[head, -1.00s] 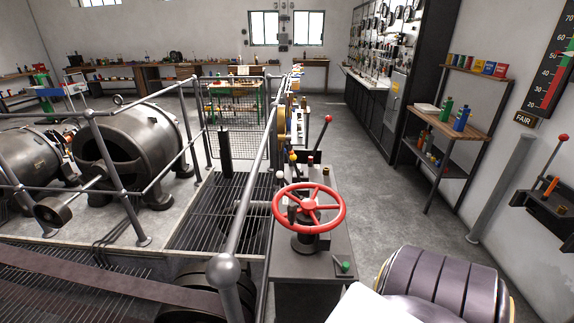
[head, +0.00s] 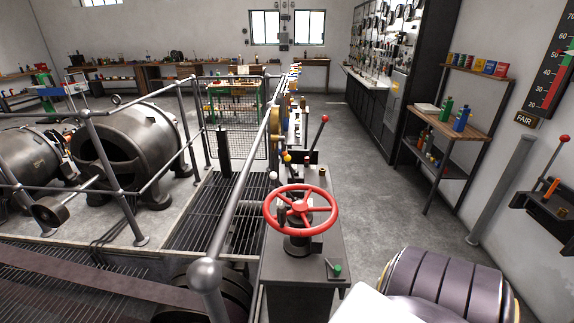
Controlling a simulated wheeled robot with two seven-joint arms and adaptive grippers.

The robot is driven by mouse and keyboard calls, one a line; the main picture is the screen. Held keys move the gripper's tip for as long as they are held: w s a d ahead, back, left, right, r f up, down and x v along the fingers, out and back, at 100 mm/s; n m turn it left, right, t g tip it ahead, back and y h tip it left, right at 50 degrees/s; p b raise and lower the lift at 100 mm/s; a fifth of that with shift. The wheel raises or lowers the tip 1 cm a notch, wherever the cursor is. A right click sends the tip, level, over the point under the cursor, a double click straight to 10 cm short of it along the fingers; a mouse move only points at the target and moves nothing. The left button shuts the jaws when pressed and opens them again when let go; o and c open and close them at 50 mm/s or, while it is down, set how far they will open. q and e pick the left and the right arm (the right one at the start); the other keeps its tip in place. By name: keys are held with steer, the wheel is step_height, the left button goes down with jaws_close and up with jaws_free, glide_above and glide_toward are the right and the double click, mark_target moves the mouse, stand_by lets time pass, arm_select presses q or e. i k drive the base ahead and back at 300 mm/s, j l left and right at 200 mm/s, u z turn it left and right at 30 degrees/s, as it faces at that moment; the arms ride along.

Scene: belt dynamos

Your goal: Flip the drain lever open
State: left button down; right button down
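A small lever with a green knob (head: 337,269) sits on the near right corner of the dark pedestal top (head: 285,268). A red handwheel (head: 300,188) stands on the same pedestal, just behind and to the left of it. A taller lever with a red knob (head: 325,119) rises farther back along the bench. No label shows which lever is the drain lever, so I cannot tell. Neither of my grippers is in the head view.
A grey railing with a ball-topped post (head: 205,274) runs along the pedestal's left side. Beyond it are floor gratings and large dynamos (head: 135,150). Open floor (head: 385,210) lies to the right, before a wooden shelf (head: 455,125) and a wall-mounted lever with a red knob (head: 564,138).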

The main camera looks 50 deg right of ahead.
mark_target(287, 159)
steer(key=k+l, duration=0.15)
steer(key=l, duration=0.2)
steer(key=k+l, duration=0.1)
steer(key=l, duration=0.3)
steer(key=k+l, duration=0.15)
steer(key=l, duration=0.2)
steer(key=k+l+z, duration=0.1)
steer(key=l, duration=0.25)
